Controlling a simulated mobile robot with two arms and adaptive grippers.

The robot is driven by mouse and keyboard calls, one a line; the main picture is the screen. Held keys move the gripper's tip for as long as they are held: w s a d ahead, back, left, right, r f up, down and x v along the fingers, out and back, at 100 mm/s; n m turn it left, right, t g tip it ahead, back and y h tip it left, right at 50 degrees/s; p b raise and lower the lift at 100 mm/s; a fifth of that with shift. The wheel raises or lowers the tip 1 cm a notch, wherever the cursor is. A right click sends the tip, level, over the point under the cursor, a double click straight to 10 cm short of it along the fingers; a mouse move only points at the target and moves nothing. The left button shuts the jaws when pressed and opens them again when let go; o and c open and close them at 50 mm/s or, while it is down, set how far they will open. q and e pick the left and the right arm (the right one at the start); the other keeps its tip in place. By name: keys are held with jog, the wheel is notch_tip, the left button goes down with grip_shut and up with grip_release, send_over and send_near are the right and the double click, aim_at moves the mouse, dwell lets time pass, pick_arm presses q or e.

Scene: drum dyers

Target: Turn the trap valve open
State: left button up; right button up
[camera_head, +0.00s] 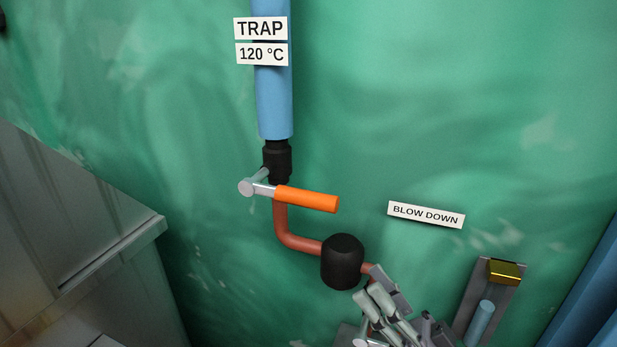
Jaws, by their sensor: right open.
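The trap valve's orange lever handle (308,199) points to the right, crosswise to the vertical pipe, with a slight downward tilt. Its round silver pivot end (247,187) is at the left. The black valve body (277,160) sits under the blue pipe (273,95), which carries the labels TRAP and 120 °C. My right gripper (370,285) is open at the lower middle, below and right of the handle and apart from it. It overlaps the copper pipe just right of the black trap. My left gripper is out of view.
A black round trap (342,262) hangs on the copper pipe (290,238) below the handle. A BLOW DOWN label (426,214) is at the right, above a brass block (505,271) on a grey plate. A grey metal cabinet (80,230) fills the lower left. Green wall surrounds the handle.

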aim_at(318, 209)
jog(key=shift+n+g+y, duration=0.3)
jog(key=p+x, duration=0.1)
jog(key=x, duration=0.4)
jog(key=p+x, duration=0.2)
jog(key=x, duration=0.4)
jog(key=s+p+x, duration=0.1)
jog(key=p+x, duration=0.1)
jog(key=x, duration=0.3)
jog(key=shift+w+a+r, duration=0.1)
jog(key=shift+w+r, duration=0.1)
jog(key=shift+r, duration=0.4)
jog(key=shift+w+a+r, duration=0.1)
jog(key=shift+a+r, duration=0.05)
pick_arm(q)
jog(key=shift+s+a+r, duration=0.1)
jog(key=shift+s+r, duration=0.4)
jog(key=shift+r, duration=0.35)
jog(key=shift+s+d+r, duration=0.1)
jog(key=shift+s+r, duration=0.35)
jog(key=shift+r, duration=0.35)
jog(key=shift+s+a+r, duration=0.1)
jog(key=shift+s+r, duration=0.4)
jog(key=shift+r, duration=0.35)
pick_arm(e)
jog(key=shift+a, duration=0.1)
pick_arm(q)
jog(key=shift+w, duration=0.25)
pick_arm(e)
grip_shut()
